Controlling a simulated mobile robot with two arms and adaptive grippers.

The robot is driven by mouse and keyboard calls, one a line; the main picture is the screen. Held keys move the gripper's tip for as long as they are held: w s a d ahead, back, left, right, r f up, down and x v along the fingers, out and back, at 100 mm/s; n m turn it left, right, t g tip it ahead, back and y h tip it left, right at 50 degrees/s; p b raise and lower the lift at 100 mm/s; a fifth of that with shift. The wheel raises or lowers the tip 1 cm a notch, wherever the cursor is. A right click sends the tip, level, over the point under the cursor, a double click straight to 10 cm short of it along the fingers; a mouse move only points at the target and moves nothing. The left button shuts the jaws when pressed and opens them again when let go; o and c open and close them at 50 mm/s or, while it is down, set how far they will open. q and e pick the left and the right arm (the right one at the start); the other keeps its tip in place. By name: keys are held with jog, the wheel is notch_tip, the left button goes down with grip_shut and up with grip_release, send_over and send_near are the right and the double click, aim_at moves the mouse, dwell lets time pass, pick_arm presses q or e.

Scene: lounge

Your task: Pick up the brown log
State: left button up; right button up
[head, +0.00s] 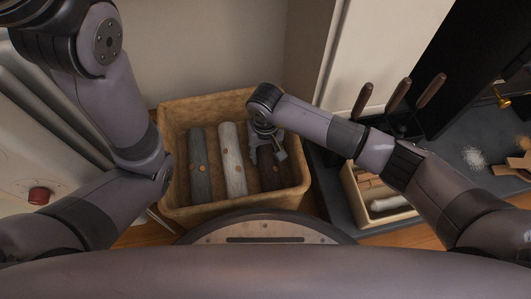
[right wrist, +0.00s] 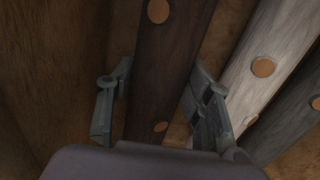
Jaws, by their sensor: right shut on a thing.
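The dark brown log (head: 269,178) lies in the tan box beside the other logs, at the right of the row. My right gripper (head: 266,152) reaches down over it in the head view and hides part of it. In the right wrist view, the brown log (right wrist: 168,60) runs between the two fingers of the right gripper (right wrist: 158,98), which is shut on it. I cannot tell whether the log is clear of the box floor. My left arm shows at the left, but its gripper is not in view.
The tan box (head: 180,210) also holds a pale log (head: 232,160) and a grey log (head: 200,165) to the left of the brown one. A smaller crate (head: 349,184) and several wooden-handled tools (head: 398,93) are to the right. A white unit with a red knob (head: 40,196) is at the left.

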jog(key=c, duration=0.4)
jog(key=shift+c, duration=0.2)
jog(key=shift+r, duration=0.15)
